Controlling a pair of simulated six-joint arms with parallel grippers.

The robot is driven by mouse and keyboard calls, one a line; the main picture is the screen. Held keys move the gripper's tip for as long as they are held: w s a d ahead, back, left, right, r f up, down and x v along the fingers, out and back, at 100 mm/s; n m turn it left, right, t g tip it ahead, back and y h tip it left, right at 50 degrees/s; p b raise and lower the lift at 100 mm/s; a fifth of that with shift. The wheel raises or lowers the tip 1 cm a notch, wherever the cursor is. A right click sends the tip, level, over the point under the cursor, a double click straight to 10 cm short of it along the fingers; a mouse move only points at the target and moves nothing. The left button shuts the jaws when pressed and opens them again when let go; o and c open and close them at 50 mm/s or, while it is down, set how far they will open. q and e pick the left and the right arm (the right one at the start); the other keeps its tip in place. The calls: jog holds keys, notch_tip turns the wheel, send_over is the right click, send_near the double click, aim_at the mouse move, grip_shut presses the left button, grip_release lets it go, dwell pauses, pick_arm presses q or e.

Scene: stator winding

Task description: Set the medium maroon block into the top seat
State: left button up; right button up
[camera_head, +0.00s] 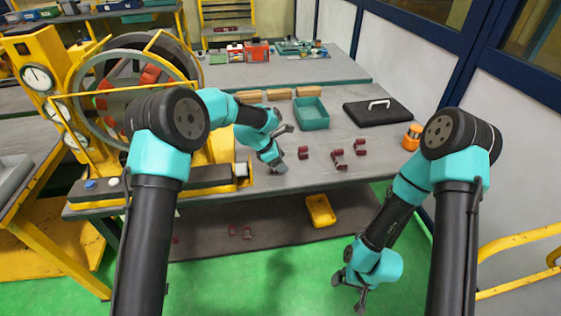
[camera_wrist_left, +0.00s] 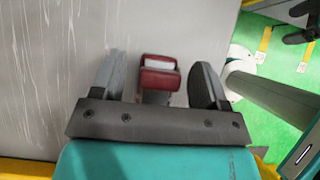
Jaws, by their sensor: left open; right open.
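My left gripper (camera_head: 284,148) is open over the grey table, beside a maroon block (camera_head: 303,152). In the left wrist view a maroon block (camera_wrist_left: 158,78) with a pale middle lies between the two spread fingers, with gaps on both sides. More maroon blocks (camera_head: 337,158) (camera_head: 360,148) stand to the right on the table. I cannot tell their sizes apart. The round stator housing (camera_head: 88,82) is at the left, with red blocks (camera_head: 150,73) inside. Its top seat is not clear to see. My right gripper (camera_head: 348,291) is open and empty, low over the green floor.
A teal bin (camera_head: 311,114), tan blocks (camera_head: 280,94) and a black case (camera_head: 378,113) stand at the back of the table. An orange object (camera_head: 412,137) is near the right edge. A yellow tray (camera_head: 320,210) and maroon blocks (camera_head: 247,232) lie on a lower shelf.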

pick_arm(q)
jog(key=v, duration=1.2)
jog(key=shift+s+r, duration=0.1)
jog(key=shift+r, duration=0.05)
